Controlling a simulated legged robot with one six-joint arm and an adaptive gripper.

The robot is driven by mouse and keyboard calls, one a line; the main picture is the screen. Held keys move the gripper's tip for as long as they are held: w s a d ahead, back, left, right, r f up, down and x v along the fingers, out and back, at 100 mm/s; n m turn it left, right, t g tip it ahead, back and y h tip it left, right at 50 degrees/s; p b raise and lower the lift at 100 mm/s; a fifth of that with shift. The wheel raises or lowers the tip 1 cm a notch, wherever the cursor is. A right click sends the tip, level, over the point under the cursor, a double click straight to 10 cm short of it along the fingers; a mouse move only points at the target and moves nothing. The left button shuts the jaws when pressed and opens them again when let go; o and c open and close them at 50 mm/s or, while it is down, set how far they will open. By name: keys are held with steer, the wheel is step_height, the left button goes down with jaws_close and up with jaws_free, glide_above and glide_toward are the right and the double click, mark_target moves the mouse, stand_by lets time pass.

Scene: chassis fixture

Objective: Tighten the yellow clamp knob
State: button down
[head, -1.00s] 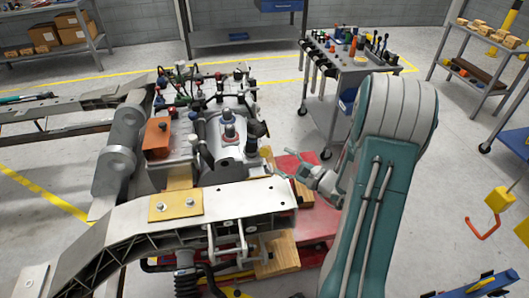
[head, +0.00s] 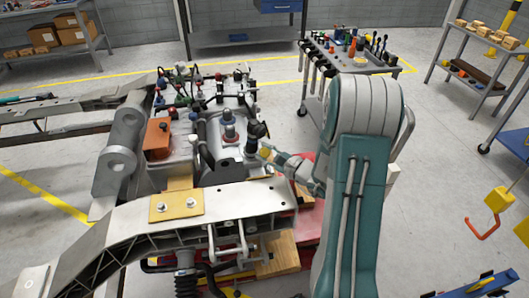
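A small yellow knob (head: 264,153) shows at the right side of the grey machined housing (head: 228,165) on the chassis fixture. It is beside a dark upright fitting with a blue-grey top (head: 252,146). My gripper (head: 268,153) has its fingertips at the yellow knob, coming from the right. The fingers look in contact with it or very close, but they are too small here to tell whether they are closed around it. My arm covers the area just right of the fixture.
A silver chassis rail (head: 150,225) with a tan plate (head: 176,205) runs in front of the housing. Hoses and several coloured caps crowd the fixture behind. A tool cart (head: 345,62) stands behind my arm. A yellow hook block (head: 499,199) hangs at the right.

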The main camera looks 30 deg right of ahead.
steer(key=shift+m+t+h, duration=1.1)
steer(key=shift+m+t, duration=0.1)
steer(key=shift+m, duration=0.7)
steer(key=shift+c, duration=1.6)
jaws_free()
steer(key=shift+a, duration=0.1)
steer(key=v, duration=1.2)
